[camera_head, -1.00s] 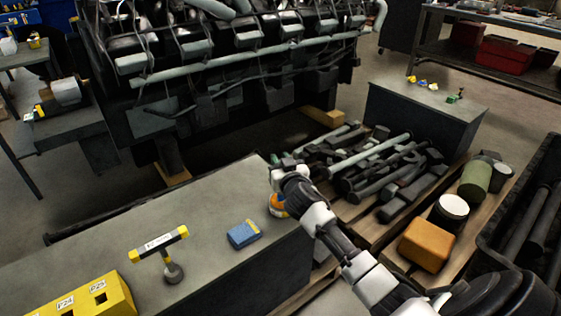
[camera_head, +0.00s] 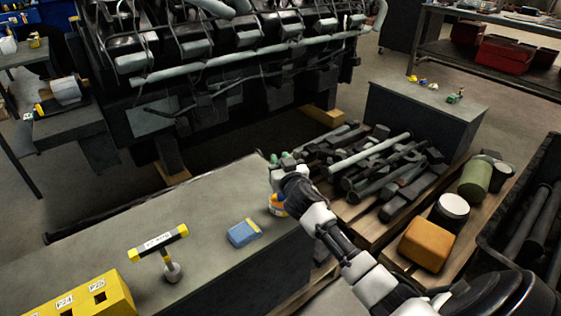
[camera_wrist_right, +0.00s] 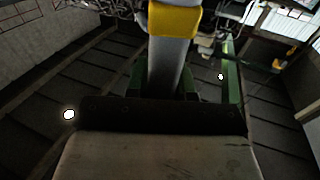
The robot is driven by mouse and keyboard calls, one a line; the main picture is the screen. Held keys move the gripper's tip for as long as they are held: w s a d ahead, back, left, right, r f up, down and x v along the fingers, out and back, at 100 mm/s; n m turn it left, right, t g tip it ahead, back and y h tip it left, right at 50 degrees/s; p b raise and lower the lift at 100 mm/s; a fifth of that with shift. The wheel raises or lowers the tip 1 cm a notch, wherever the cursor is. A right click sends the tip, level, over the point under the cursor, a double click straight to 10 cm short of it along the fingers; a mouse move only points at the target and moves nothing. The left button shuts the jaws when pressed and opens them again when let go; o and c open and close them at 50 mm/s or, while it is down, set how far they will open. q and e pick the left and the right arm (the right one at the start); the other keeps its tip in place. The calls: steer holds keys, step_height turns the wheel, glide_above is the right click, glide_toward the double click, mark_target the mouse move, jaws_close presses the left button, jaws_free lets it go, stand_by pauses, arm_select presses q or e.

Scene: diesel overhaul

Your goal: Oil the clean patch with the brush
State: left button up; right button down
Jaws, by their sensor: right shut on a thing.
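My right gripper (camera_head: 281,161) is above the far right corner of the grey bench (camera_head: 130,232), with its green fingertips pointing away from me. In the right wrist view the gripper (camera_wrist_right: 164,82) is shut on a grey shaft with a yellow band, which looks like the brush handle (camera_wrist_right: 172,60). The bristles cannot be made out. An orange tin or pot (camera_head: 277,205) is on the bench below my right wrist, partly hidden by it. I cannot pick out the clean patch in either view. My left gripper is not in view.
On the bench are a blue block with a yellow edge (camera_head: 243,233), a T-shaped yellow-black tool (camera_head: 160,245) and a yellow socket block (camera_head: 85,302). The big engine (camera_head: 220,75) stands behind. A pallet of dark rods and parts (camera_head: 380,170) lies to the right.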

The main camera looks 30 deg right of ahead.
arm_select(q)
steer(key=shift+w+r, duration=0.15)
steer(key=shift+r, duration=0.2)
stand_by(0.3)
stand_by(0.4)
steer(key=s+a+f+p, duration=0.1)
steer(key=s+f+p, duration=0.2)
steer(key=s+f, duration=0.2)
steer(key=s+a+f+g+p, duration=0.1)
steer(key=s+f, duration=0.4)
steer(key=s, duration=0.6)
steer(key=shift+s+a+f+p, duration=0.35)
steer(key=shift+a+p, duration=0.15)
steer(key=shift+p, duration=0.7)
stand_by(0.7)
